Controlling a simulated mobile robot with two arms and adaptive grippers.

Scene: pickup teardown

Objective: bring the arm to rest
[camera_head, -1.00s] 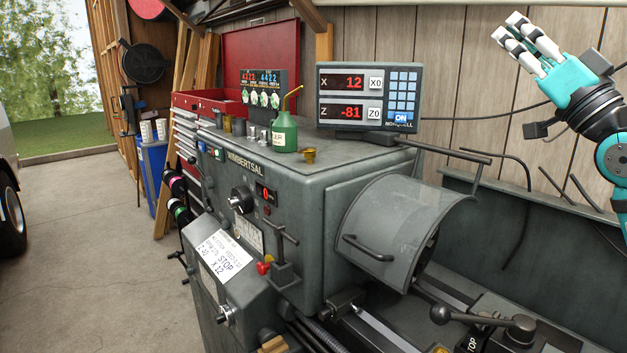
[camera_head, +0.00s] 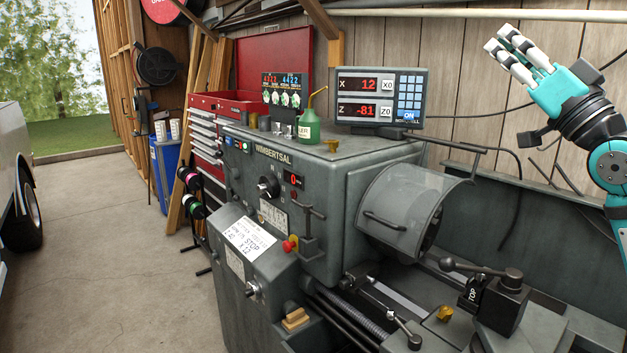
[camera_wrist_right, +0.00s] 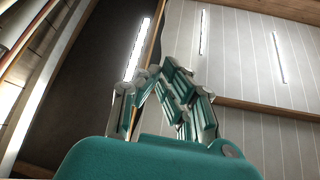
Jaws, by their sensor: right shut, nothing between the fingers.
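My right arm (camera_head: 606,155) comes in at the right edge of the head view, raised above the back of the lathe. Its teal and white right gripper (camera_head: 512,52) points up and to the left, in front of the wooden wall. The gripper also shows in the right wrist view (camera_wrist_right: 165,85), with its fingers drawn together and nothing between them. My left gripper is in neither view.
The grey lathe (camera_head: 330,180) fills the middle, with a display box (camera_head: 379,98) and a green oil can (camera_head: 309,127) on top. Its curved chuck guard (camera_head: 405,205) is below and left of my right gripper. A red tool cabinet (camera_head: 207,150) stands behind.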

